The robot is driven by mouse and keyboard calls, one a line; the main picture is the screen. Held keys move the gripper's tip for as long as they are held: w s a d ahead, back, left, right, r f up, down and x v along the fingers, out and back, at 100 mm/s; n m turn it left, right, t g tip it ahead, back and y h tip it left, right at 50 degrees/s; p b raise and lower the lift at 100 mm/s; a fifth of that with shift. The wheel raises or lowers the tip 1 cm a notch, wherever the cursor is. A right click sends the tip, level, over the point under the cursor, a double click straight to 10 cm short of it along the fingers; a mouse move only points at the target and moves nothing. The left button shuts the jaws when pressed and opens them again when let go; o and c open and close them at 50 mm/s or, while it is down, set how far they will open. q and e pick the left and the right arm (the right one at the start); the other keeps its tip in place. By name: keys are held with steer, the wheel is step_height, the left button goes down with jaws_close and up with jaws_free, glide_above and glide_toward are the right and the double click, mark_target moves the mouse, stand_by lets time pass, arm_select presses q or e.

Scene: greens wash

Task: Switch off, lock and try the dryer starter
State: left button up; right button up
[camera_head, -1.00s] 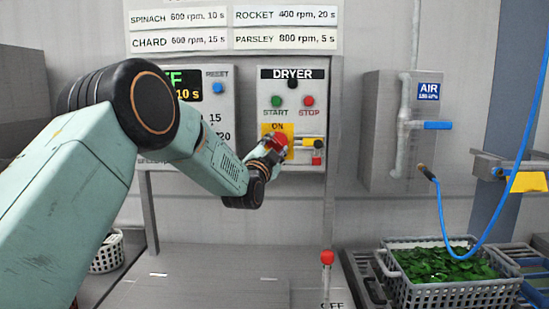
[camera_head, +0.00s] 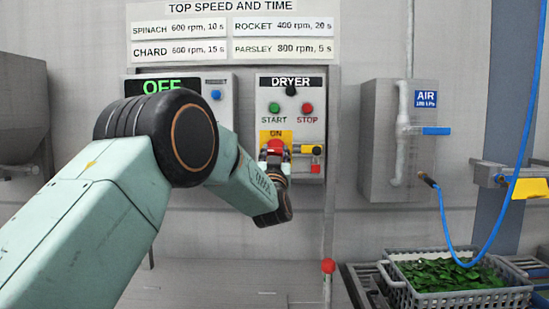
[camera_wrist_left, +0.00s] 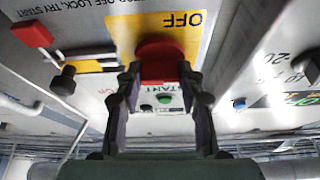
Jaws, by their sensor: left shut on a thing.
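The dryer starter panel (camera_head: 262,110) hangs on the back wall, with a green START button (camera_head: 274,107) and a red STOP button (camera_head: 307,108). Below them is a red switch handle (camera_head: 275,146) on a yellow plate (camera_head: 267,134), whose word ON shows above the handle. In the left wrist view the picture is upside down; the red handle (camera_wrist_left: 160,60) sits beside the word OFF. My left gripper (camera_wrist_left: 158,74) is shut on the handle, one finger on each side. Right of the handle are a yellow bar (camera_head: 306,149) and a small red block (camera_head: 316,168). My right gripper is out of view.
A display panel (camera_head: 228,108) left of the starter reads OFF, partly hidden by my left arm. A grey air box (camera_head: 374,150) with a blue-handled valve (camera_head: 436,131) is at right. A basket of greens (camera_head: 398,296) and a red-topped lever (camera_head: 328,266) stand below.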

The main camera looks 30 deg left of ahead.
arm_select(q)
steer(key=shift+n, duration=0.5)
steer(key=o, duration=1.2)
steer(key=shift+y, duration=0.3)
steer(key=shift+c, duration=0.2)
steer(key=v, duration=1.2)
steer(key=shift+r, duration=0.15)
steer(key=shift+d, duration=0.1)
